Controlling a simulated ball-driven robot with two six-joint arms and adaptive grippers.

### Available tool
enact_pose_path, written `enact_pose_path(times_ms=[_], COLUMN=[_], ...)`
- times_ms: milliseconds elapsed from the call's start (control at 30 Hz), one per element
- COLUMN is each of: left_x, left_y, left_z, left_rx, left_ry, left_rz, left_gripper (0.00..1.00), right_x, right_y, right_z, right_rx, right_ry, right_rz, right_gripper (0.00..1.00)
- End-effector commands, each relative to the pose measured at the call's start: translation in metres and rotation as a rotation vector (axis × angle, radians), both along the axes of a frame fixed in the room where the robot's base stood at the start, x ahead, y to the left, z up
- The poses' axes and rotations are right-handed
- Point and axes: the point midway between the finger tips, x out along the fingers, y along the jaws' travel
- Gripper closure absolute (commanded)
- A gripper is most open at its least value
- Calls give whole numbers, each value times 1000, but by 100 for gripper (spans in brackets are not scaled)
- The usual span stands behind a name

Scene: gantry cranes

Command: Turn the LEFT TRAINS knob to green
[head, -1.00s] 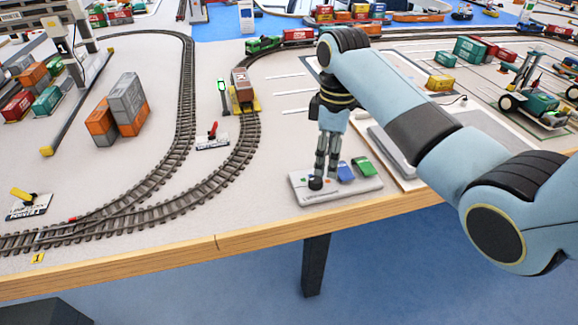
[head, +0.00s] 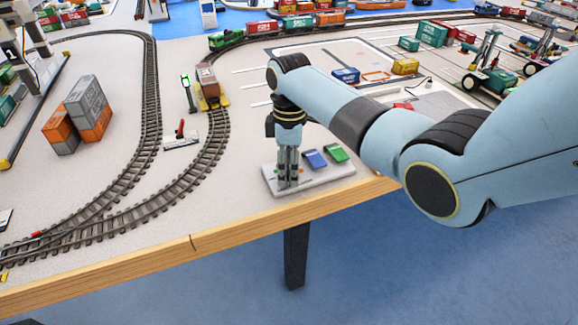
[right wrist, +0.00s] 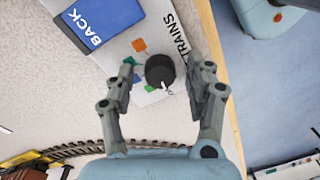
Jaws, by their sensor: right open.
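The control panel (head: 318,182) is a pale slab at the table's front edge, with blue and green tilted keys. Its TRAINS knob (right wrist: 160,70) is black and round in the right wrist view, with a small white pointer toward the picture's bottom right. Coloured marks surround it, including orange (right wrist: 139,45) and green (right wrist: 150,88). My right gripper (right wrist: 167,72) is open, pointing down, with one finger on each side of the knob and visible gaps between. In the head view my right gripper (head: 287,182) largely hides the knob. My left gripper is not in view.
The table's wooden edge (head: 240,232) is just in front.

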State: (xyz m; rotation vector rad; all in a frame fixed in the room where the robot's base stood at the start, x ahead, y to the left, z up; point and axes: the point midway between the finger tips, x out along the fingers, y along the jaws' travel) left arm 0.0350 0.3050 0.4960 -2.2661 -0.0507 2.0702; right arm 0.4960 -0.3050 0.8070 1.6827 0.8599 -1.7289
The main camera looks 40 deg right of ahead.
Motion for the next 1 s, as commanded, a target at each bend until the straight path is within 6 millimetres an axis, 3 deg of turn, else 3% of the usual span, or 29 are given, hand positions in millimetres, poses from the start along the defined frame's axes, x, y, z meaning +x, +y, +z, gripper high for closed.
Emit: enact_pose_path(times_ms=[200,600,1000], left_x=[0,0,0], left_y=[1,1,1], left_z=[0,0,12], left_rx=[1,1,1], left_ry=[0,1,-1], left_rz=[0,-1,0], left_gripper=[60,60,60], right_x=[0,0,0], right_y=[0,0,0], right_z=[0,0,3], right_rx=[0,0,0], right_ry=[0,0,1], right_rz=[0,-1,-81], right_gripper=[47,99,100])
